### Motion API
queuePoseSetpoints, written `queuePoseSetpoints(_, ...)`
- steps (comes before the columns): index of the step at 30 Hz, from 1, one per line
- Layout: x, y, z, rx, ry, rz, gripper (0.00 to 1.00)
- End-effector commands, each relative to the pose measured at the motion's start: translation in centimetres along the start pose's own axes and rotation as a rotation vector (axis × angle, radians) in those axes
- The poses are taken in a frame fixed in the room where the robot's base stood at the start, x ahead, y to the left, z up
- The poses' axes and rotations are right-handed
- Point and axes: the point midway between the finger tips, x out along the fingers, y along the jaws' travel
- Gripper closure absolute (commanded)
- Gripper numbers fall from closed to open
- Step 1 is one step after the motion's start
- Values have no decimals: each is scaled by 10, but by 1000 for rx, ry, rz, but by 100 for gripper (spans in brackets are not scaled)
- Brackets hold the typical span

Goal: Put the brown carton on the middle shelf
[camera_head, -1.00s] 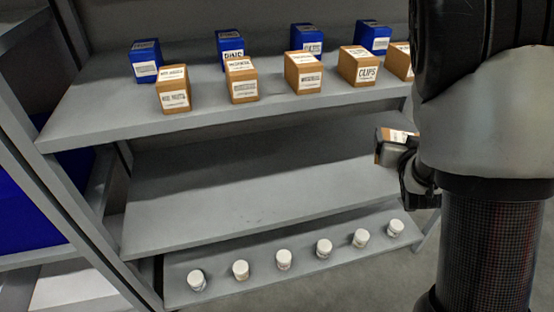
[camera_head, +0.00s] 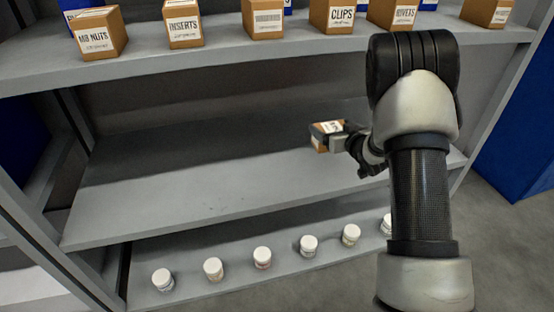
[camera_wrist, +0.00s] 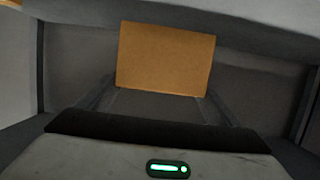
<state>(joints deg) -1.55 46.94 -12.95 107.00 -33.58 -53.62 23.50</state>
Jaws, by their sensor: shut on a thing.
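The brown carton (camera_head: 321,143) with a white label is held in my gripper (camera_head: 330,137), which is shut on it. In the head view they are in front of or over the middle shelf (camera_head: 190,180), right of its centre; the height above its surface is hard to tell. The middle shelf is bare. In the wrist view the carton's plain brown face (camera_wrist: 165,58) shows upper middle, between the finger pads; the fingertips are largely hidden behind it.
The top shelf (camera_head: 230,48) above holds several brown cartons, with blue boxes behind. The bottom shelf (camera_head: 190,290) holds several white-capped bottles in a row. A shelf upright (camera_head: 500,90) and a blue panel (camera_head: 520,145) stand at the right.

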Motion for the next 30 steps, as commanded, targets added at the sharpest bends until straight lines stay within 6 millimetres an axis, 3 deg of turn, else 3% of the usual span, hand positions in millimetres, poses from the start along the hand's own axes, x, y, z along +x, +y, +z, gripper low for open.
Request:
queuePoseSetpoints(9, 20, 2, 53, -2, 3, -10, 54)
queuePoseSetpoints(16, 25, 1, 69, -1, 4, -10, 54)
queuePoseSetpoints(21, 32, 2, 93, -1, 3, -9, 54)
queuePoseSetpoints(30, 34, 2, 98, -1, 6, -8, 54)
